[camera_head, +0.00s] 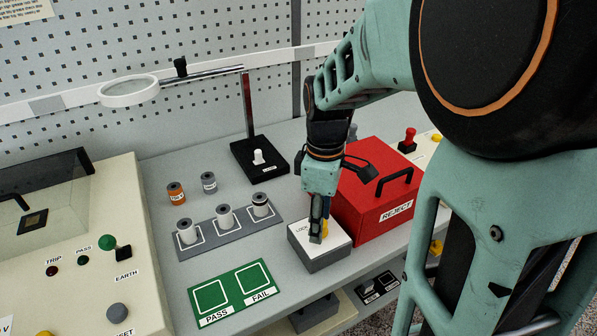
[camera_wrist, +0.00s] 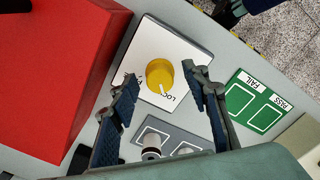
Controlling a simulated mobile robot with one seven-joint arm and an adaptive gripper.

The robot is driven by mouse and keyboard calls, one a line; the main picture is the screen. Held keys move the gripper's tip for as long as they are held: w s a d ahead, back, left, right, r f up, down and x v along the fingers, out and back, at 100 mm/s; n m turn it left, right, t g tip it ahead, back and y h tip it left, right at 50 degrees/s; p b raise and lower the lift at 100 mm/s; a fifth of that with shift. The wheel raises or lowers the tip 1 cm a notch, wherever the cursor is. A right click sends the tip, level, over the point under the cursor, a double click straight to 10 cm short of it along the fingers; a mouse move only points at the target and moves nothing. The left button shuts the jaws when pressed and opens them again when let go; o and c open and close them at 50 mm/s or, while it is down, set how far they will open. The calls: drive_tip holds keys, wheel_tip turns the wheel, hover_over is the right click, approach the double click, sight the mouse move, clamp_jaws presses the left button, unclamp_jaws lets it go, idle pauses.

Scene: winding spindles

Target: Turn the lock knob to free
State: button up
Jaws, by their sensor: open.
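The lock knob (camera_wrist: 160,76) is a round yellow knob with a pale pointer line, set on a white-topped lock box (camera_head: 333,257). My gripper (camera_wrist: 160,88) is open, with one finger on each side of the knob and a gap showing on both sides. In the head view my gripper (camera_head: 320,235) points down over the box and hides most of the knob.
The red REJECT box (camera_head: 370,225) stands close behind and right of the lock box. A green PASS/FAIL mat (camera_head: 233,294) and a grey rack (camera_head: 232,240) with several spools lie to the left. A magnifier lamp (camera_head: 248,110) stands behind. A tester (camera_head: 125,215) is far left.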

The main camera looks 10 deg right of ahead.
drive_tip(key=c, duration=1.2)
drive_tip(key=shift+o, duration=0.2)
drive_tip(key=shift+m, duration=0.4)
drive_tip(key=m+p, duration=0.1)
drive_tip(key=m, duration=0.2)
drive_tip(key=shift+m, duration=0.3)
drive_tip(key=m+p, duration=0.1)
drive_tip(key=m, duration=0.3)
drive_tip(key=shift+m, duration=0.3)
drive_tip(key=m, duration=0.4)
drive_tip(key=shift+m+p, duration=0.3)
drive_tip(key=shift+p, duration=0.05)
drive_tip(key=m, duration=0.4)
drive_tip(key=shift+p, duration=0.35)
drive_tip(key=shift+m, duration=0.3)
